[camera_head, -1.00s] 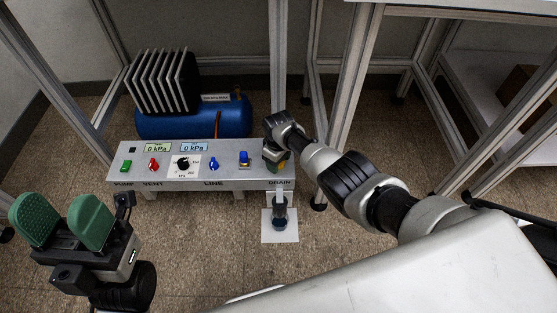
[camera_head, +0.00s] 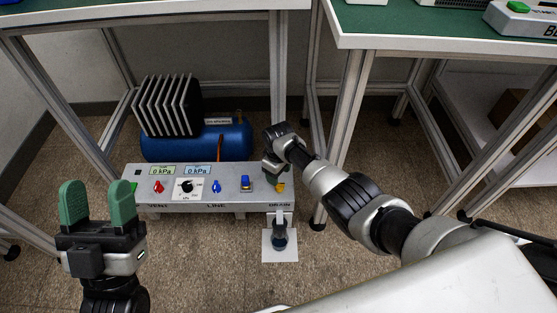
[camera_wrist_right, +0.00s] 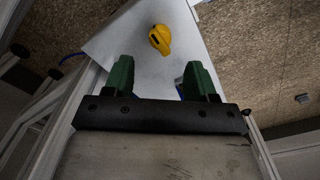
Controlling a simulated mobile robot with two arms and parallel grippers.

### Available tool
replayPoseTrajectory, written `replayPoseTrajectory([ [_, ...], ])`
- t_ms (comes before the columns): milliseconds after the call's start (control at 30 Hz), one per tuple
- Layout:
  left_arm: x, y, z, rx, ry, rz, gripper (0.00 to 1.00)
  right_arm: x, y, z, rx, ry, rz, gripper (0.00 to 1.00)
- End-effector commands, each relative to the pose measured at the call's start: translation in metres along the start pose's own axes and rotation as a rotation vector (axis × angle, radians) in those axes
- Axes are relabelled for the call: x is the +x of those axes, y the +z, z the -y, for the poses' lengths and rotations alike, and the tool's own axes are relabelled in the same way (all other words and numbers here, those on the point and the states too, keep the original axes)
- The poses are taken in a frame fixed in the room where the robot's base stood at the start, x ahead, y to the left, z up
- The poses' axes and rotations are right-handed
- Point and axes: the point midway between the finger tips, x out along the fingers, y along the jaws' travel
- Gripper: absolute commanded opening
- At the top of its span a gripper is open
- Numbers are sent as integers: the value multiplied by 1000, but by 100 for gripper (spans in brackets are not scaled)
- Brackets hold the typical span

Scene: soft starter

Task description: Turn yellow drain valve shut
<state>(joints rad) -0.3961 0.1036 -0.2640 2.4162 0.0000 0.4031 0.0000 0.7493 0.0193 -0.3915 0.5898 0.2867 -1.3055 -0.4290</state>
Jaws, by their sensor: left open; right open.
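The yellow drain valve (camera_head: 281,187) sits at the right end of the grey control panel (camera_head: 205,193), above the DRAIN label. In the right wrist view the yellow valve (camera_wrist_right: 160,39) lies on the panel top, beyond the fingertips and between their lines. My right gripper (camera_wrist_right: 160,75) is open and empty, with green fingers apart and not touching the valve. In the head view my right gripper (camera_head: 275,170) is above the panel's right end, its fingers mostly hidden. My left gripper (camera_head: 98,205) is open and empty, with green fingers upright, at the panel's left front.
The panel carries a red knob (camera_head: 159,187), a black dial (camera_head: 187,186) and blue knobs. A blue tank (camera_head: 200,143) stands behind it. A dark cup (camera_head: 279,240) stands on a white sheet below the drain. Bench legs rise around; open floor lies in front.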

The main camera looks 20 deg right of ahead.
Motion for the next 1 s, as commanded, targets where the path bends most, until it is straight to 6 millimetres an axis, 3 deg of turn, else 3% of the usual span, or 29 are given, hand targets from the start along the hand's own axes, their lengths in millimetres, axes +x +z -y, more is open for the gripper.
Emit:
replayPoseTrajectory([
  [233, -1, 32, 6, 14, -11, 283, 57, -20, 0, 0, 0, 0, 0, 57],
  [500, -16, 62, 12, 25, -25, 556, 57, -37, 0, 0, 0, 0, 1, 57],
  [700, -26, 73, 14, 28, -31, 667, 57, -43, 0, 0, 0, 0, -1, 57],
  [1000, -29, 76, 15, 29, -32, 693, 57, -44, 0, 0, 0, 0, 0, 57],
])
